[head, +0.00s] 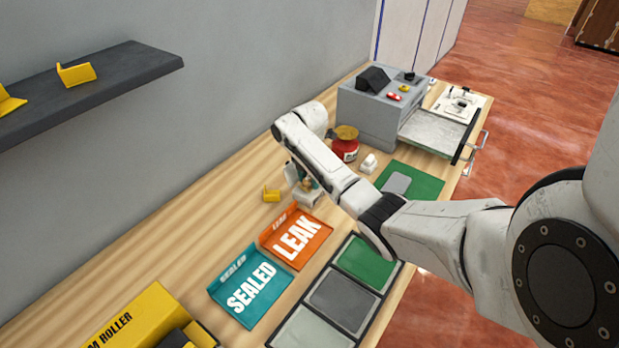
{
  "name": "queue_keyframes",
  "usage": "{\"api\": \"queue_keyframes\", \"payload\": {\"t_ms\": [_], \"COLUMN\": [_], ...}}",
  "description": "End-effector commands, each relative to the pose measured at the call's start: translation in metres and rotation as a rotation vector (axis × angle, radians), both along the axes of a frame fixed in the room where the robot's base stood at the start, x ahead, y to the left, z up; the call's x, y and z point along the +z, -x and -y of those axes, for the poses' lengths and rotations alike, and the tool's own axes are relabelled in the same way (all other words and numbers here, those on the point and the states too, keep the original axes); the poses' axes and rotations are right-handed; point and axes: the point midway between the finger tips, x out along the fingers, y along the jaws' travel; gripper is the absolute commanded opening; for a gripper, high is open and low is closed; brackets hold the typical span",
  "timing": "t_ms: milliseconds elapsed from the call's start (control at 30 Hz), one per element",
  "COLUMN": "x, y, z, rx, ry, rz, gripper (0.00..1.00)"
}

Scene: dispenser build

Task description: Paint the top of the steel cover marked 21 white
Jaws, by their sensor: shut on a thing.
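My gripper (304,186) shows only partly, low over the bench behind my forearm. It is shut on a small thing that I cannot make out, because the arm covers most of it. A flat grey plate (397,183) lies on a green mat (424,185) to the right of the arm. A grey panel (343,300) lies in a dark-framed tray in front. I can read no 21 on any piece, so I cannot tell which is the steel cover. I cannot make out a white paint tool.
An orange LEAK tray (297,238) and a teal SEALED tray (252,290) lie in front. A red jar (345,146) and a grey machine (385,107) with an open drawer stand behind. A yellow roller box (130,325) is front left; a dark shelf (100,85) juts from the wall.

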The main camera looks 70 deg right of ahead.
Motion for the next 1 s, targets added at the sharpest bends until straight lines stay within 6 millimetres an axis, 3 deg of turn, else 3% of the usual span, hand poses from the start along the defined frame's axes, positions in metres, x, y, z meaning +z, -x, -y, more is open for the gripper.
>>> {"api": "queue_keyframes", "payload": {"t_ms": [700,1000], "x": [0.056,0.061], "y": [0.000,0.000], "z": [0.000,0.000], "rx": [0.001,0.001], "ry": [0.000,0.000], "rz": [0.001,0.000], "gripper": [0.15,0.15]}}
